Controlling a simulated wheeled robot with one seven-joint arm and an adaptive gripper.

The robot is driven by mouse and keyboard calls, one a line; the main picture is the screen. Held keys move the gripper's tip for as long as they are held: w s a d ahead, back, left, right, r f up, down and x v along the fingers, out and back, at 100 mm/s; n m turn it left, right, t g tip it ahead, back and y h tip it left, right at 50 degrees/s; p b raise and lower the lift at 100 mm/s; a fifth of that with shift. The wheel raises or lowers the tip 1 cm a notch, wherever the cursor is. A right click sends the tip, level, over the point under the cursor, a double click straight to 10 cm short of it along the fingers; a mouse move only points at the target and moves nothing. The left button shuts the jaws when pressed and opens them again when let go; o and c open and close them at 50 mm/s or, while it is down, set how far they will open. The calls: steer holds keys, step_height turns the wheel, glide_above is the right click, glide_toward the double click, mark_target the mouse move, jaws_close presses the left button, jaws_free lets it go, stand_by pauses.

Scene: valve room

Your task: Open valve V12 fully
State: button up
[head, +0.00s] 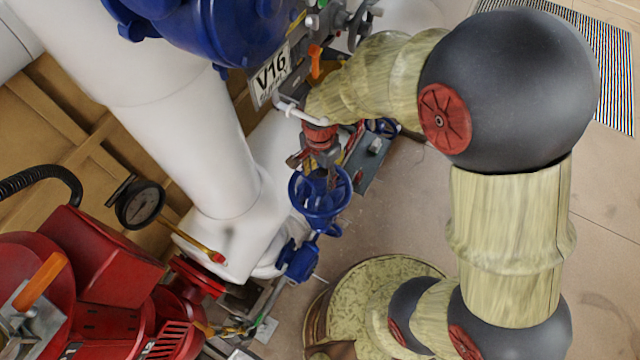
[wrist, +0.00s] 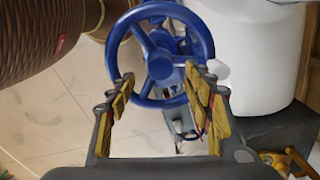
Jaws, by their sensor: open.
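A blue spoked handwheel (head: 320,197) sits on a blue valve body (head: 298,258) beside the white pipe, low in the middle of the head view. No V12 label is legible, so I cannot tell whether this is V12. My gripper (head: 322,160) points down at the wheel from just above it. In the wrist view the same blue handwheel (wrist: 163,30) lies ahead of my gripper (wrist: 164,82), whose two yellow-padded fingers are spread apart with nothing held. The right fingertip overlaps the wheel's rim in the picture; I cannot tell whether it touches.
A tag reading V16 (head: 272,76) hangs by a large blue valve (head: 215,35). A thick white pipe (head: 185,130) runs beside the wheel. Open floor (head: 595,260) lies at the right.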

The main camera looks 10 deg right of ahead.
mark_target(320, 184)
steer(key=shift+m, duration=0.5)
steer(key=shift+f+b, duration=2.05)
steer(key=shift+f, duration=0.85)
steer(key=shift+s+f, duration=0.15)
steer(key=shift+f, duration=0.3)
steer(key=shift+o, duration=0.4)
